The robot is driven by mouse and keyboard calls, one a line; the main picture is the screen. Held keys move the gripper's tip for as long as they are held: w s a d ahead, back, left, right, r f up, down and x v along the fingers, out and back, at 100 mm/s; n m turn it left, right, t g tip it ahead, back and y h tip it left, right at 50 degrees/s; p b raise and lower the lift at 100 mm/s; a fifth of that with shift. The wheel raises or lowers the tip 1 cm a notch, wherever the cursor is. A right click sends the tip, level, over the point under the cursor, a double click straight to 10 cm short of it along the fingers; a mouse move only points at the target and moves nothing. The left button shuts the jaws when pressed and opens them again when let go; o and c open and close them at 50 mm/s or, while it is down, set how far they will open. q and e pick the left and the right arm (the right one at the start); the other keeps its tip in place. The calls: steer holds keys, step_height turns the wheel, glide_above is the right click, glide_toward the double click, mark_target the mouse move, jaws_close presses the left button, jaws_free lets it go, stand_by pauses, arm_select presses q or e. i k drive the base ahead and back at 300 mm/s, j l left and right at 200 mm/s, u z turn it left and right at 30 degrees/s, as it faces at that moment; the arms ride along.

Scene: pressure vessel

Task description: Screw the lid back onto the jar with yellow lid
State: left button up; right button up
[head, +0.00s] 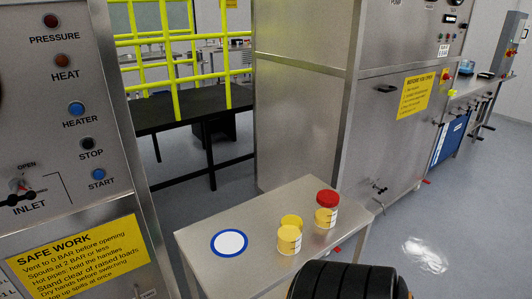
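A small jar (288,244) with a yellow body and a pale label stands upright on the small metal table (210,265). Neither of my grippers is in the head view. Only a dark rounded part, likely of my own arm, shows at the bottom, over the table's front right part.
A jar with a red lid (327,198) stands right of and behind the yellow one. A white disc with a blue rim (230,243) lies flat at the left of the table. A control panel (75,110) rises at left; a steel cabinet (390,140) stands behind. Floor at right is clear.

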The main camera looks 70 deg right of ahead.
mark_target(289, 228)
steer(key=z, duration=2.25)
